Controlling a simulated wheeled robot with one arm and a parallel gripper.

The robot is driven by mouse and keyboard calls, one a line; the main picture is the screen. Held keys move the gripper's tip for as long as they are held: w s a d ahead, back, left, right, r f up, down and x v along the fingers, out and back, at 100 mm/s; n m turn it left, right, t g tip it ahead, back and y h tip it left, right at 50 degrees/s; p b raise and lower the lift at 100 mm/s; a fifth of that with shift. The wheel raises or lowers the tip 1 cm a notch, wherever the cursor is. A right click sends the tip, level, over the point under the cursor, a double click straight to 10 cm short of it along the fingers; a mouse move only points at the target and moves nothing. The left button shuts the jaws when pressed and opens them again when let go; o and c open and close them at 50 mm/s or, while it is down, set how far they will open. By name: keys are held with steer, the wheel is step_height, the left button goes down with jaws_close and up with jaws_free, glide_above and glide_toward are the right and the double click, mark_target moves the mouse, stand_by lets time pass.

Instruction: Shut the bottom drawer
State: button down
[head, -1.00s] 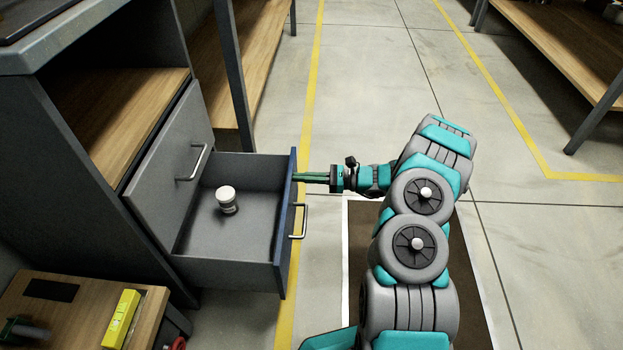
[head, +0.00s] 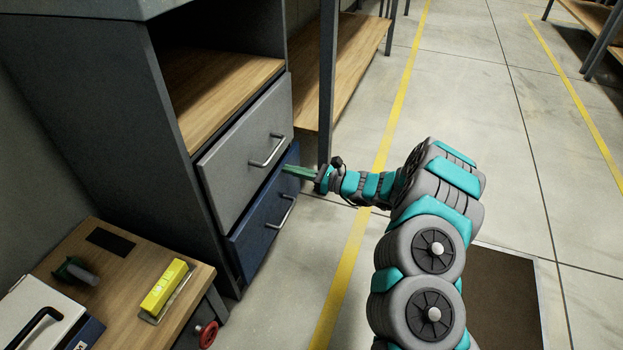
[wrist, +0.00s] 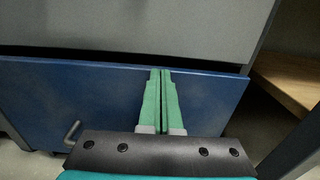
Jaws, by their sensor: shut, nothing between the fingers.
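The bottom drawer has a blue front (head: 258,232) with a silver handle (head: 284,212). It sits in the cabinet below the grey drawer, at or very close to flush; I cannot tell whether a small gap remains. Its inside is hidden. In the wrist view the blue front (wrist: 85,100) fills the middle, with a dark strip along its top edge. My gripper (head: 287,169) is shut and empty. Its green fingertips are at the upper part of the blue front, right of the handle in the wrist view (wrist: 160,74), touching or nearly touching.
The grey upper drawer (head: 245,150) is shut. A low wooden bench (head: 125,262) with a yellow object (head: 165,287) stands front left. A dark post (head: 327,85) and wooden shelf (head: 350,70) are behind the cabinet.

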steer(key=shift+w+a, duration=0.25)
steer(key=shift+a, duration=0.45)
steer(key=p+v, duration=0.2)
steer(key=v, duration=1.2)
steer(key=s+a+r+n+g+p, duration=0.1)
steer(key=s+a+r+n+g, duration=0.25)
steer(key=r, duration=0.25)
steer(key=s+a+r+n+g+p, duration=0.1)
steer(key=s+a+r+n+g, duration=0.15)
steer(key=s+a+r, duration=0.35)
steer(key=s+r+n+g+h+p, duration=0.2)
steer(key=s+r+n+g+h, duration=0.2)
steer(key=s+r+n, duration=0.55)
steer(key=s+d+r+n+h+p, duration=0.2)
steer(key=s+d+h, duration=0.1)
steer(key=s, duration=0.5)
steer(key=s+d+r+n+h+p, duration=0.15)
steer(key=s+d+h, duration=0.25)
steer(key=s, duration=0.4)
steer(key=s+d+r+n+t+h+p, duration=0.1)
steer(key=s+d+h, duration=0.2)
steer(key=s+d, duration=0.2)
steer(key=s+d+r+n+t+h+p, duration=0.1)
steer(key=s+d+h, duration=0.2)
steer(key=d, duration=0.7)
steer(key=shift+s+r+n+t, duration=0.15)
steer(key=shift+s+n+t, duration=0.15)
steer(key=shift+s, duration=0.85)
